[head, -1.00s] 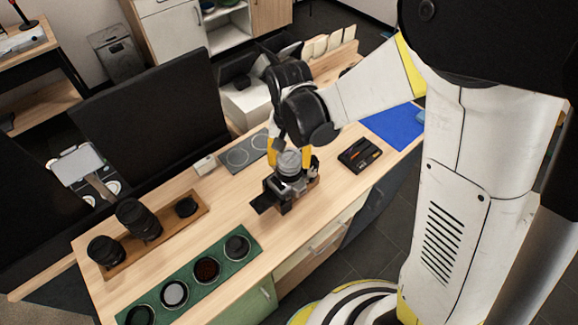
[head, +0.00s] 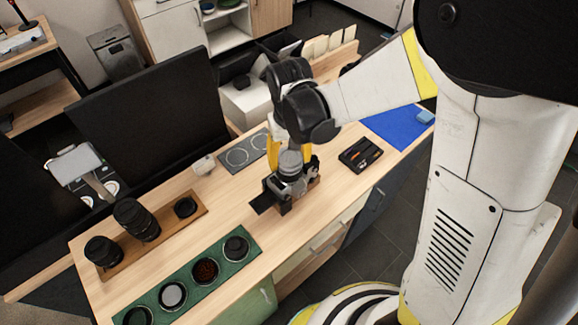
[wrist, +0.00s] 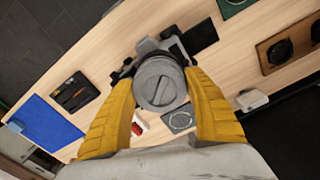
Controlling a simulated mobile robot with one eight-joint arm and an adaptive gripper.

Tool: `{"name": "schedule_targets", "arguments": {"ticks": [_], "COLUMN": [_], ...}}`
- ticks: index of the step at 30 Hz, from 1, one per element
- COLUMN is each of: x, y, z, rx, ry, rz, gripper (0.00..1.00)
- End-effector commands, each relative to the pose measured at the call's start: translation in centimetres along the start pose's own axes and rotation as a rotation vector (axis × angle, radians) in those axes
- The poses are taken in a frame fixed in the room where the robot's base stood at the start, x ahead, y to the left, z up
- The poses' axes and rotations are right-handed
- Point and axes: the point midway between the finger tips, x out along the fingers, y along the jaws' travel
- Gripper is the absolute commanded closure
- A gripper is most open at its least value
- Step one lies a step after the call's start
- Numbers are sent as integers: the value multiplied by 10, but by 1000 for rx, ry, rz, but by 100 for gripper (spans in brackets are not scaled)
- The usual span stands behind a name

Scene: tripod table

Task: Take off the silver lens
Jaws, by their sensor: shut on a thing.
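The silver lens (wrist: 160,83) is a round grey cylinder with a slotted cap, standing upright on the camera (wrist: 150,48), which lies with its mount facing up. In the head view the silver lens (head: 290,163) sits on top of the camera (head: 284,187) on the desk. My gripper (wrist: 161,84) comes from above, its yellow fingers on both sides of the lens, shut on it. In the head view my gripper (head: 291,158) partly hides the lens. I cannot tell whether the lens is loose from the camera.
A green tray (head: 221,262) of round filters and a wooden tray (head: 160,234) with black lenses lie left. A grey mat (head: 240,152) with circles lies behind. A black tool tray (head: 360,154) and blue mat (head: 396,126) lie right. A dark monitor (head: 150,110) stands at the back.

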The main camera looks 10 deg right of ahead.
Motion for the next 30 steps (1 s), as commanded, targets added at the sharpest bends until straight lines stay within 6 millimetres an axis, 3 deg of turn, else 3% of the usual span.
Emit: {"name": "schedule_targets", "arguments": {"ticks": [22,30], "x": [-14,-28], "y": [0,0], "z": [0,0], "rx": [3,3], "ry": [0,0], "rz": [0,0], "gripper": [74,74]}}
